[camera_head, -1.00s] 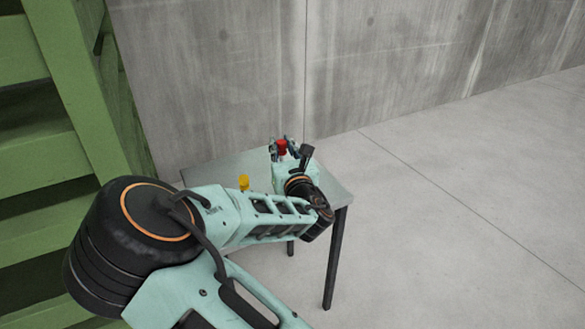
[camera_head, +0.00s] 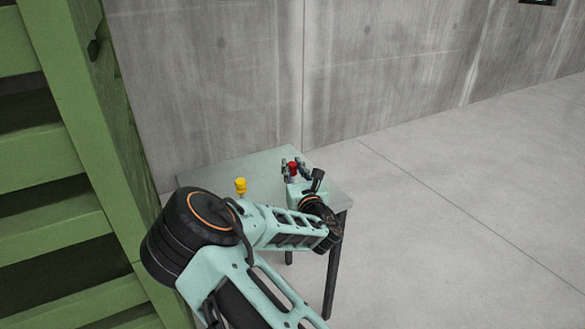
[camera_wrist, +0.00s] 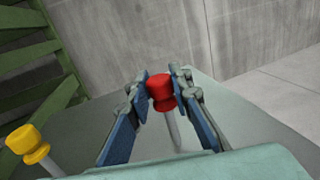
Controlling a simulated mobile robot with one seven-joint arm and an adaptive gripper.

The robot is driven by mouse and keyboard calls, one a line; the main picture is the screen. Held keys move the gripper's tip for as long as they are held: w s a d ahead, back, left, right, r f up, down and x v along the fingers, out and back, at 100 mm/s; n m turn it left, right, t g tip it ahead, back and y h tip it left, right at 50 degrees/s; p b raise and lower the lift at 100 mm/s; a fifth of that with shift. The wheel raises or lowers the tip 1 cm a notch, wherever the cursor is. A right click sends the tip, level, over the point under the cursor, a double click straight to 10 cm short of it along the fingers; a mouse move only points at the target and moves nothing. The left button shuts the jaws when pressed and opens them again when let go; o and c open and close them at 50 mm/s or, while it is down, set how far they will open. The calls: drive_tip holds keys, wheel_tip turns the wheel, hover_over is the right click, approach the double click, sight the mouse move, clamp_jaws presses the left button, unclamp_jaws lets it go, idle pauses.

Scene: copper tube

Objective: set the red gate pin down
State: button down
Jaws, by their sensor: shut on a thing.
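The red gate pin (camera_wrist: 161,90) has a red knob and a grey shaft pointing down. In the wrist view it stands between the blue-padded fingers of my gripper (camera_wrist: 159,84), which is shut on its knob. In the head view the red knob (camera_head: 293,168) shows between the fingers of my gripper (camera_head: 292,165), over the right part of the grey table (camera_head: 215,172). The lower shaft is partly hidden, and I cannot tell whether its tip touches the tabletop.
A yellow-topped pin (camera_head: 240,186) stands upright on the table, left of my gripper; it also shows in the wrist view (camera_wrist: 28,143). A green slatted structure (camera_head: 85,150) stands at left. A concrete wall (camera_head: 400,70) rises behind. The tabletop's back left is clear.

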drive_tip(key=shift+f, duration=0.2)
drive_tip(key=c, duration=1.7)
unclamp_jaws()
drive_tip(key=shift+c, duration=0.2)
drive_tip(key=shift+r, duration=0.2)
drive_tip(key=shift+s, duration=0.25)
drive_tip(key=p+v, duration=0.1)
drive_tip(key=v, duration=1)
drive_tip(key=shift+s+d, duration=0.15)
drive_tip(key=shift+s, duration=0.15)
